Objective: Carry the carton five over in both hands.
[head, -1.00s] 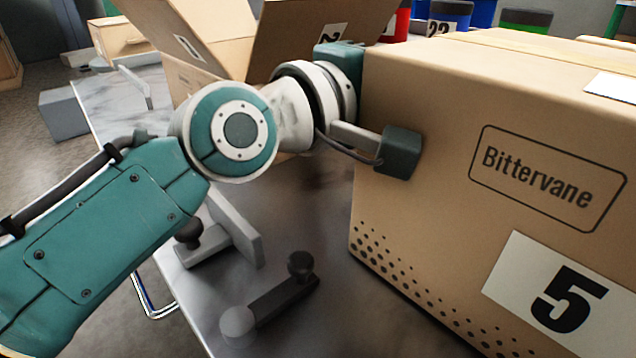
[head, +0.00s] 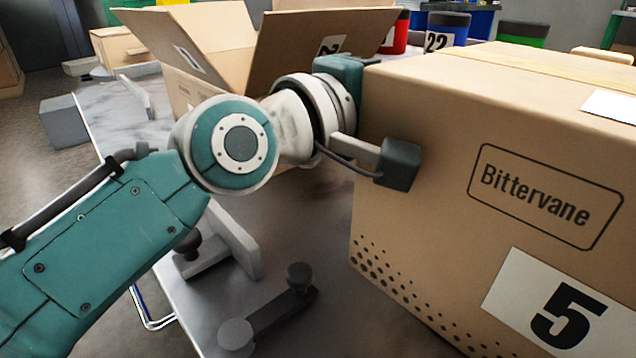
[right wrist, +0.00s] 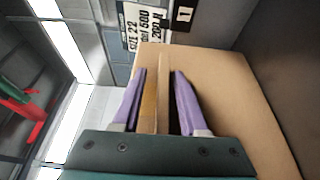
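The carton marked 5 and Bittervane (head: 450,200) fills the right of the head view, closed on top. I cannot tell whether its base touches the table. My left gripper (head: 375,120) is at its left end. One dark finger pad (head: 399,164) overlaps the near face by the left edge; the other finger is not clearly seen. My right gripper (right wrist: 160,75) shows only in the right wrist view. Its two purple fingers are apart on either side of a thin cardboard edge, with a dark gap beside it. The tan cardboard face (right wrist: 235,110) lies beyond and beside them.
An open box with raised flaps (head: 205,35) stands behind my left wrist. The grey table (head: 290,215) carries a light bracket (head: 235,245) and a dark handle-like fixture (head: 270,315). Red (head: 397,35), blue (head: 447,28) and green (head: 522,36) bins stand behind.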

